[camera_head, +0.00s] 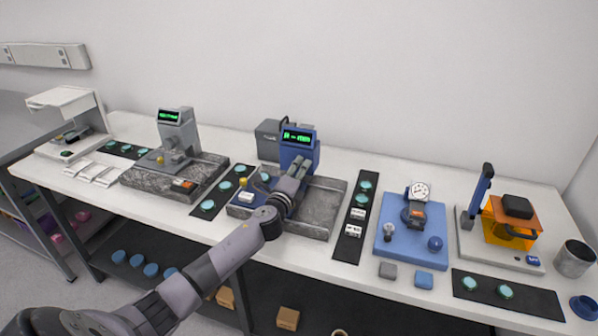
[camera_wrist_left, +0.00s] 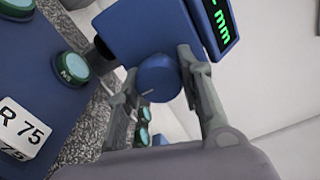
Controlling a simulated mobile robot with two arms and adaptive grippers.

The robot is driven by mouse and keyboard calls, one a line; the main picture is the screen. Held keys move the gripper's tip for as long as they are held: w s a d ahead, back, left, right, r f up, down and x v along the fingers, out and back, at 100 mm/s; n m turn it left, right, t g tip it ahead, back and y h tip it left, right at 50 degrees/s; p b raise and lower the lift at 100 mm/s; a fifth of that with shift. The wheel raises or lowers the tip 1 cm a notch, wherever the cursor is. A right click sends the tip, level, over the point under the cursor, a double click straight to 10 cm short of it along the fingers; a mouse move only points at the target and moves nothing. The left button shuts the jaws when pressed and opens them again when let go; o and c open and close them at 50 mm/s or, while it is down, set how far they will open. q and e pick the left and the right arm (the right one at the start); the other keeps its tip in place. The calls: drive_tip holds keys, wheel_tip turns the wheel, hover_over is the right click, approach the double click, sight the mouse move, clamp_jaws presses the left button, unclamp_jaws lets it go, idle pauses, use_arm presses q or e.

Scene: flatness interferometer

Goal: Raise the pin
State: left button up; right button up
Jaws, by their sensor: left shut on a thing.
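The blue measuring device (camera_head: 313,153) with a green-lit display (camera_head: 297,136) stands at the back middle of the bench, on a grey speckled base. My left gripper (camera_head: 303,164) is in front of its head. In the left wrist view, the two fingers of my left gripper (camera_wrist_left: 157,66) are on either side of a round blue knob (camera_wrist_left: 158,80) below the device's head (camera_wrist_left: 150,25) and are shut on it. The pin cannot be told apart from this knob. The display (camera_wrist_left: 218,18) reads "mm"; its digits are cut off. My right gripper is not in view.
A similar grey device (camera_head: 178,135) stands to the left. Dark strips with teal discs (camera_head: 366,185) lie between the stations. A blue plate with a dial gauge (camera_head: 383,238) and an orange-shielded fixture (camera_head: 508,222) are on the right.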

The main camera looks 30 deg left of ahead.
use_arm(q)
drive_tip(key=shift+f, duration=0.1)
drive_tip(key=o, duration=1.1)
drive_tip(key=shift+o, duration=0.2)
drive_tip(key=shift+s, duration=0.1)
drive_tip(key=v, duration=1.1)
drive_tip(key=shift+s, duration=0.4)
